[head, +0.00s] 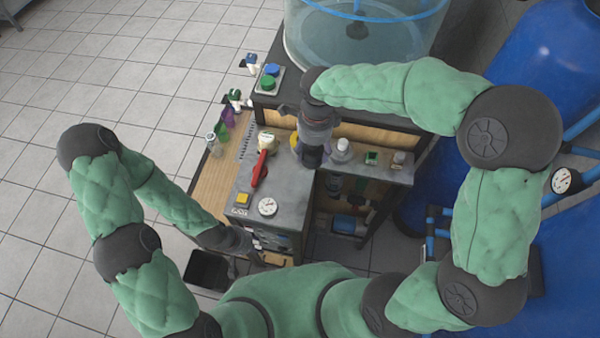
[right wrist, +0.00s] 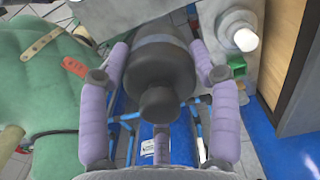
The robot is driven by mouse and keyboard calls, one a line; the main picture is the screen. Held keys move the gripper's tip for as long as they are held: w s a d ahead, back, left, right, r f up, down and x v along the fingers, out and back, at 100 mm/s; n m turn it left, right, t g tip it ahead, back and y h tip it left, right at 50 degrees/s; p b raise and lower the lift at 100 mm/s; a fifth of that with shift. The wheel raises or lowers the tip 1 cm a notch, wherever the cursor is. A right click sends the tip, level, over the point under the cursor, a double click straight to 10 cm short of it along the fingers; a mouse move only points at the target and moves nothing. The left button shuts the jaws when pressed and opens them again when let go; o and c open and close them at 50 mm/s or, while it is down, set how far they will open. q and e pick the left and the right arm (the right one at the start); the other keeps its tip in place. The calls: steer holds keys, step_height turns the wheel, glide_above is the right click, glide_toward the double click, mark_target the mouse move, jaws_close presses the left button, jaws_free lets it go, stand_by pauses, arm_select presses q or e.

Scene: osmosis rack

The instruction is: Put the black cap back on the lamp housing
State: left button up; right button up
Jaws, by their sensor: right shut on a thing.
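My right gripper (head: 312,138) is over the grey bench top, beside the white round fitting. In the right wrist view, its purple fingers (right wrist: 160,55) stand on both sides of a dark stepped cylinder, the black cap (right wrist: 158,75), and are shut on it. In the head view the cap (head: 312,156) is the dark piece below the gripper. The white fitting (head: 343,149), perhaps the lamp housing, stands upright to its right; it also shows in the right wrist view (right wrist: 236,30). My left gripper (head: 248,246) is low by the bench's front; its fingers are unclear.
A red-handled valve (head: 260,168), a gauge (head: 268,207) and a yellow button (head: 243,198) are on the bench top left of the right gripper. A small green item (head: 372,158) is to the right. A clear tank (head: 360,35) stands behind; blue tanks (head: 545,70) stand at right.

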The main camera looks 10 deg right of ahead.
mark_target(343, 141)
steer(key=w+d+m, duration=0.1)
steer(key=w+d, duration=0.2)
steer(key=d, duration=0.1)
steer(key=w+d+f+m+p, duration=0.1)
steer(key=w+d, duration=0.2)
steer(key=d, duration=0.1)
steer(key=w+d+f+p, duration=0.1)
steer(key=w+d, duration=0.2)
steer(key=d, duration=0.1)
steer(key=shift+d+m, duration=0.15)
steer(key=shift+m, duration=0.25)
steer(key=shift+f+b, duration=0.45)
steer(key=shift+f, duration=1.3)
steer(key=shift+b, duration=0.35)
steer(key=shift+s+f, duration=0.1)
steer(key=shift+f, duration=0.05)
steer(key=shift+f+b, duration=0.9)
steer(key=shift+f, duration=0.2)
steer(key=shift+f+b, duration=0.65)
steer(key=shift+b, duration=0.05)
